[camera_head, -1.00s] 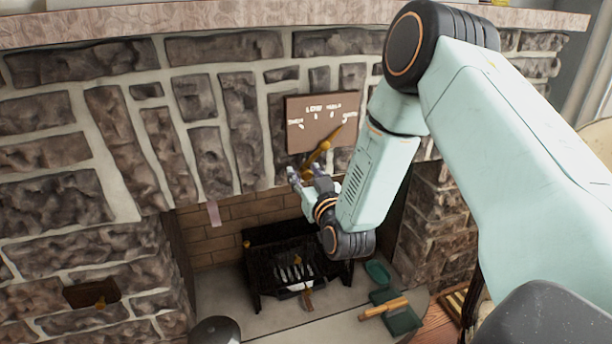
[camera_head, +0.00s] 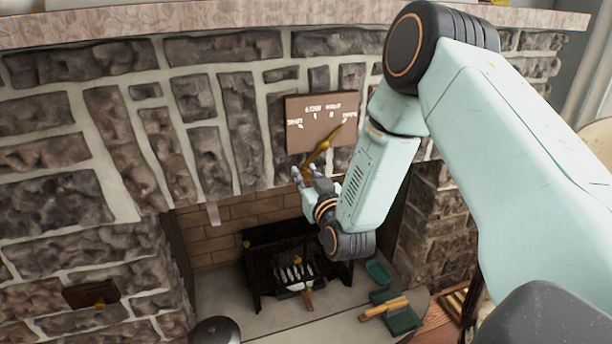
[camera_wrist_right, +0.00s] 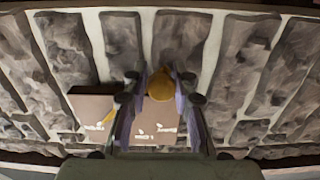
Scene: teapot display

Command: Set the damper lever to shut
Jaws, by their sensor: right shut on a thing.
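The damper lever (camera_head: 318,156) is a brass bar on a brown plate (camera_head: 308,135) with white marks on the stone chimney front. Its pointed end slants up and right, by the rightmost mark. The lettering is too small to read surely. My right gripper (camera_head: 308,176) is shut on the lever's lower end, below the plate. In the right wrist view, the lever's round brass knob (camera_wrist_right: 161,86) sits between the two fingers (camera_wrist_right: 158,92); part of the plate (camera_wrist_right: 90,104) shows behind them. My left gripper is not in view.
Below is the firebox with a black grate (camera_head: 285,262). A green pan (camera_head: 405,319) and a wooden-handled tool (camera_head: 385,308) lie on the hearth. The mantel shelf (camera_head: 200,18) runs above. A small dark plate (camera_head: 91,293) with a brass knob is at lower left.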

